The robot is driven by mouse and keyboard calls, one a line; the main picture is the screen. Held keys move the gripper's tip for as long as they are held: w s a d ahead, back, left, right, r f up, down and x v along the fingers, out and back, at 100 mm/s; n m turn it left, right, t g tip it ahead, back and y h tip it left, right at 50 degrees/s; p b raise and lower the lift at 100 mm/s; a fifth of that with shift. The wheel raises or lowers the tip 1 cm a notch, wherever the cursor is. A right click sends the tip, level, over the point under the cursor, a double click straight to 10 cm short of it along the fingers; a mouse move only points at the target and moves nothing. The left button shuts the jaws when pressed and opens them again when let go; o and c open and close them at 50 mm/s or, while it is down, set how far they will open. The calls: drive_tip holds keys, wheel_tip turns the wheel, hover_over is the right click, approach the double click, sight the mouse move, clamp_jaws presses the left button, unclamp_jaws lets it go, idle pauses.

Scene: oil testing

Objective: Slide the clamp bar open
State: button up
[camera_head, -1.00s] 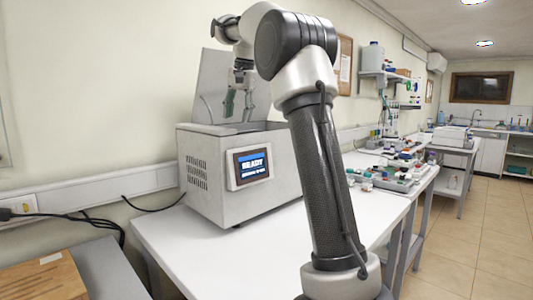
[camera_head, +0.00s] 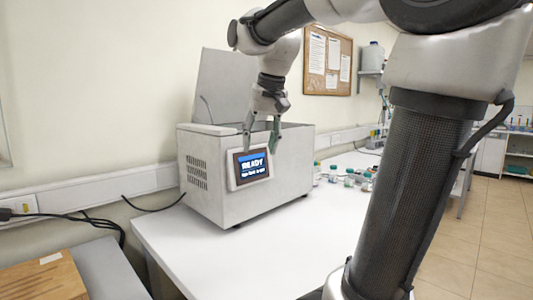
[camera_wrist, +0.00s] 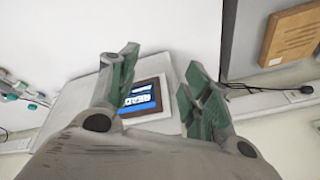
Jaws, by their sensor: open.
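The testing machine (camera_head: 228,200) is a light grey box on the white table, with its lid (camera_head: 224,85) raised at the back. Its front screen (camera_head: 250,165) reads READY; the screen also shows in the wrist view (camera_wrist: 142,98), between my fingers. My gripper (camera_head: 260,143) is open and empty, pointing down in front of the machine's upper front edge, near the screen. In the wrist view my gripper (camera_wrist: 158,88) has its green-padded fingers spread apart. I cannot make out the clamp bar in either view; the machine's inside is hidden.
Several small bottles (camera_head: 348,178) stand on the white table (camera_head: 190,245) to the right of the machine. A wooden box (camera_head: 40,280) is at the lower left. Black cables (camera_head: 95,217) run along the wall. The table front is clear.

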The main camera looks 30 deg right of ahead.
drive_tip(key=shift+n, duration=0.6)
drive_tip(key=shift+s+a+f, duration=0.1)
drive_tip(key=shift+s+f, duration=0.55)
drive_tip(key=shift+s, duration=0.25)
drive_tip(key=shift+s+a+f, duration=0.1)
drive_tip(key=shift+s+f, duration=0.5)
drive_tip(key=shift+s, duration=0.3)
